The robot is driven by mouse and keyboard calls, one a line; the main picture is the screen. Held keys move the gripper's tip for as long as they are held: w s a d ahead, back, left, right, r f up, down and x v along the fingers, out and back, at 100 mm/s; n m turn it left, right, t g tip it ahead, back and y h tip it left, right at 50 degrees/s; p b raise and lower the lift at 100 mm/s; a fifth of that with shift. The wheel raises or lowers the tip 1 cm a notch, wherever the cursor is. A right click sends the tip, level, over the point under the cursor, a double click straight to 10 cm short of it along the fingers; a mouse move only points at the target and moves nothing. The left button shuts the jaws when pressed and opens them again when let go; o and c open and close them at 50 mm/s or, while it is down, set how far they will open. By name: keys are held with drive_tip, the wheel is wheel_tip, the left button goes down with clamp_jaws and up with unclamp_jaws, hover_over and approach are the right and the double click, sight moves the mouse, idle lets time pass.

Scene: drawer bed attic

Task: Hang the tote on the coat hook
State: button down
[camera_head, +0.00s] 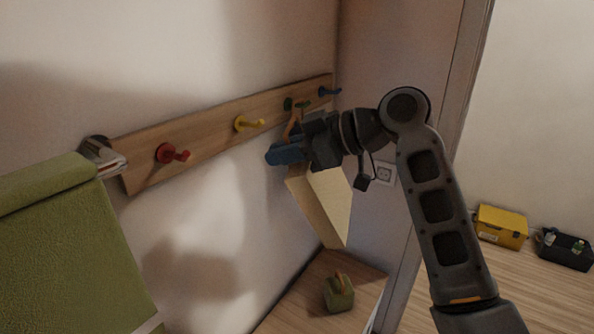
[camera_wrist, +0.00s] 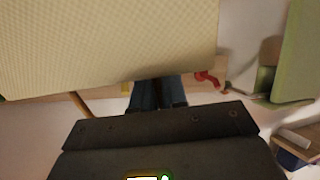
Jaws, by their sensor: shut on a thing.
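A cream tote (camera_head: 322,205) hangs below my gripper (camera_head: 275,155), beside the wall. Its brown strap (camera_head: 294,124) rises past the blue fingers toward the green hook (camera_head: 302,105). I cannot tell whether the strap is over that hook or only in front of it. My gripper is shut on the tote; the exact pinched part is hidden. In the wrist view the tote (camera_wrist: 115,45) fills the upper left, above the blue fingers (camera_wrist: 157,94). The wooden hook rail (camera_head: 215,135) also bears a red hook (camera_head: 172,154), a yellow hook (camera_head: 248,123) and a blue hook (camera_head: 329,91).
A green cloth-covered thing (camera_head: 65,250) stands at the left, by the rail's near end. A small green bag (camera_head: 339,293) rests on a wooden surface (camera_head: 300,295) below the tote. A yellow box (camera_head: 501,227) and a dark box (camera_head: 565,249) sit on the floor at right.

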drive_tip(key=shift+w+a+r+b, duration=0.1)
drive_tip(key=shift+w+a+b, duration=0.1)
drive_tip(key=shift+w+a, duration=0.8)
drive_tip(key=shift+w+a+f+b, duration=0.1)
drive_tip(key=shift+w+a+b, duration=0.15)
drive_tip(key=shift+w+a, duration=0.75)
drive_tip(key=shift+w+a+r+b, duration=0.15)
drive_tip(key=shift+w+a, duration=0.5)
drive_tip(key=shift+a, duration=0.7)
drive_tip(key=shift+w+a+f+b, duration=0.45)
drive_tip(key=shift+a+f+b, duration=0.15)
drive_tip(key=shift+b, duration=0.15)
drive_tip(key=c, duration=1.1)
unclamp_jaws()
drive_tip(key=shift+r, duration=0.15)
drive_tip(key=shift+d+r, duration=0.1)
drive_tip(key=shift+d, duration=0.05)
